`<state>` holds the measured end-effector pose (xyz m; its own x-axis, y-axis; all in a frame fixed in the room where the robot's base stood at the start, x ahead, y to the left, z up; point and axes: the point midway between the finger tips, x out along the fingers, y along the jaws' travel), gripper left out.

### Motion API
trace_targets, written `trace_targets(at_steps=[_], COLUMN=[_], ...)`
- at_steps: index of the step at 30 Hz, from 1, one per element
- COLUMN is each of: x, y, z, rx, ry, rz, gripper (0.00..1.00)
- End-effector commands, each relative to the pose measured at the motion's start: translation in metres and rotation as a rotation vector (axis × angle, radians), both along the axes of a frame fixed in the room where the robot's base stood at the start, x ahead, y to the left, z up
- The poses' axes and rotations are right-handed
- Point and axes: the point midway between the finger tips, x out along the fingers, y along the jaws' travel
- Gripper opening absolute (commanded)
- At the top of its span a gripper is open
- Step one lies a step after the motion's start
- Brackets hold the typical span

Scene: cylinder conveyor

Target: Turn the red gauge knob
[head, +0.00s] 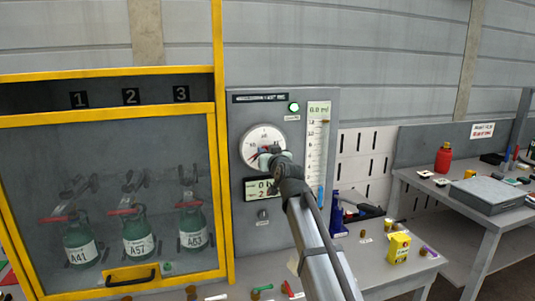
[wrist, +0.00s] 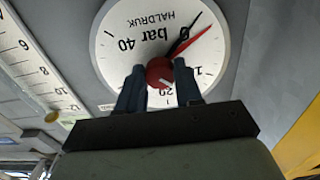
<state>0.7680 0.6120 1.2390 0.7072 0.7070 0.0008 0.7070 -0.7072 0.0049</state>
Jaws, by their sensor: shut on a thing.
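The round white gauge (wrist: 112,65) fills the top of the wrist view, its lettering upside down. It also shows on the grey panel in the head view (head: 256,133). The red knob (wrist: 159,71) sits at the gauge's centre. My gripper (wrist: 160,80) is shut on the red knob, one dark finger on each side. A red needle (wrist: 197,41) and a black needle (wrist: 186,31) point to the upper right in the wrist view, close together. In the head view my gripper (head: 270,158) covers the gauge's lower right, and the knob is hidden behind it.
A digital display (head: 250,184) sits below the gauge, partly covered by my gripper. A vertical scale (head: 316,150) stands right of it. A yellow-framed cabinet (head: 220,160) with green bottles stands at the left. Small objects and a yellow container (head: 398,248) lie on the bench.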

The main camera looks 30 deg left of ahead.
Motion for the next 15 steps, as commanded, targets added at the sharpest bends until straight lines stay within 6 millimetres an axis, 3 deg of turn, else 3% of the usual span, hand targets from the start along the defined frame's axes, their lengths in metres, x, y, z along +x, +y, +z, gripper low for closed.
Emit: trace_targets(at_steps=[15], x=[-0.0001], y=[-0.0004], z=[-0.0014], rx=[-0.190], ry=[-0.185], rz=[0.001], gripper=[0.04])
